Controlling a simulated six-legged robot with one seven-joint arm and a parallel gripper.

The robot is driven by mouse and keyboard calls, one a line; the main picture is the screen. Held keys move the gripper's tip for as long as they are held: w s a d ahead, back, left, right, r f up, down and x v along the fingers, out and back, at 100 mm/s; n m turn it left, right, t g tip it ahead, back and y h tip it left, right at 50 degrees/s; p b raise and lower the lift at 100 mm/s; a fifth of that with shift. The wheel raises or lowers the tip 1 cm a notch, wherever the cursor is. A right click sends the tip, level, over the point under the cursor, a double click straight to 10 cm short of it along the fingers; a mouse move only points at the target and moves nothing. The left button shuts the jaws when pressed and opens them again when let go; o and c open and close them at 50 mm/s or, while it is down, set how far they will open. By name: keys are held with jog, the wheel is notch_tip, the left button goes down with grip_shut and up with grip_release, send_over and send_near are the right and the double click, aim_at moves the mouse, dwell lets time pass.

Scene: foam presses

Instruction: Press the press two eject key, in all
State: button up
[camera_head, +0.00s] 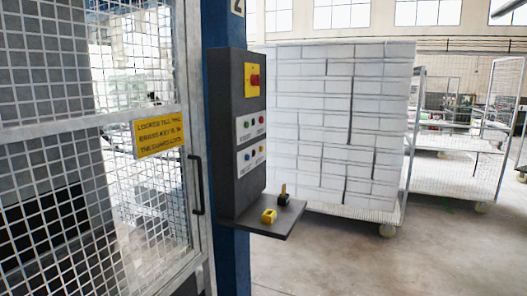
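The grey control box (226,130) of a press stands upright on a blue post (232,262), below a plate marked 2 (238,6). At its top is a red button on a yellow plate (253,80). Below is a light plate (252,127) with green and red buttons, then another light plate (252,159) with small buttons, one blue. The labels are too small to read, so I cannot tell which is the eject key. A shelf (285,228) below holds a yellow block (269,216) and a dark upright piece (283,194).
A mesh guard door (60,170) with a black handle (196,184) and a yellow sign about a brass key (159,132) fills the left. White blocks (330,120) are stacked on a wheeled cart behind the box. Floor (420,260) at the right front is clear.

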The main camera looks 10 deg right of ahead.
jog(key=shift+a, duration=0.1)
jog(key=c, duration=0.6)
jog(key=shift+a, duration=0.1)
grip_shut()
jog(key=shift+s, duration=0.1)
dwell(0.8)
